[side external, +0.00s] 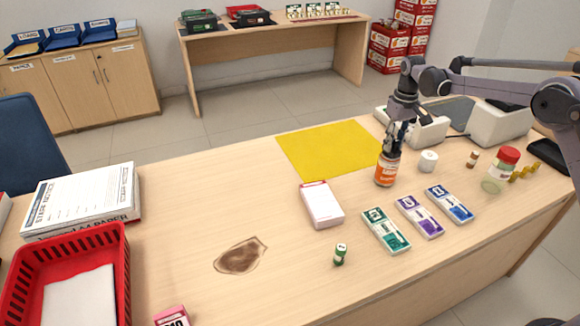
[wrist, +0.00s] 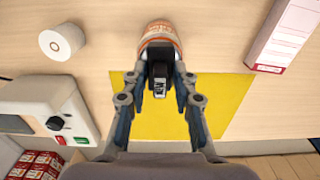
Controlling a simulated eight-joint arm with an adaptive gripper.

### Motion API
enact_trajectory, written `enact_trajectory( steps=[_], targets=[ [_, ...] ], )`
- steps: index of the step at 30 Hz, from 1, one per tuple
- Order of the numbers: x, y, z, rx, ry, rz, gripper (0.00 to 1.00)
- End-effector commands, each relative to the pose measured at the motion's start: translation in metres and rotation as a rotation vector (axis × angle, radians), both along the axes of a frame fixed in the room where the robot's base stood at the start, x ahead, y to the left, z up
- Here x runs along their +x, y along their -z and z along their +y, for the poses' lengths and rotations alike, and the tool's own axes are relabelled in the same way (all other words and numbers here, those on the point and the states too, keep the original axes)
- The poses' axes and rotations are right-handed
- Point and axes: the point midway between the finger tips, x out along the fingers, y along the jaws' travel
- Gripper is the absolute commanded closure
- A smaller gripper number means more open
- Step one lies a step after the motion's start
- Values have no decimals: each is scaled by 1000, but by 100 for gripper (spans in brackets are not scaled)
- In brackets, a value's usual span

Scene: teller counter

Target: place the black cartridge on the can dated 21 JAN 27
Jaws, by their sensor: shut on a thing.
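My gripper (side external: 393,137) is over the orange-and-white can (side external: 386,172) near the right edge of the yellow sheet. It is shut on the black cartridge (wrist: 159,85), which has a small pale mark and sits between the fingers in the wrist view (wrist: 161,72). The orange can (wrist: 161,33) shows directly beyond the cartridge there. The can stands upright on the counter; its date is too small to read. I cannot tell whether the cartridge touches the can. In the side view the fingers mostly hide the cartridge.
A yellow sheet (side external: 325,150) lies left of the can, and a white roll (side external: 428,161) stands to its right. A pink-and-white box (side external: 321,204), green (side external: 385,231), purple (side external: 419,216) and blue (side external: 449,204) packs lie in front. A red-lidded jar (side external: 501,170) stands farther right.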

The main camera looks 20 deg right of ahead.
Motion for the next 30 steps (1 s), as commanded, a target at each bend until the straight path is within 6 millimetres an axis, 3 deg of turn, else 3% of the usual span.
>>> enact_trajectory(
  steps=[2, 3, 5, 17, 30],
  targets=[
    [0, 2, 0, 0, 0, 0, 100],
    [0, 2, 0, 0, 0, 0, 64],
    [0, 2, 0, 0, 0, 0, 50],
    [0, -4, 0, 0, 0, 0, 50],
    [0, -81, 0, 0, 0, 0, 50]
  ],
)
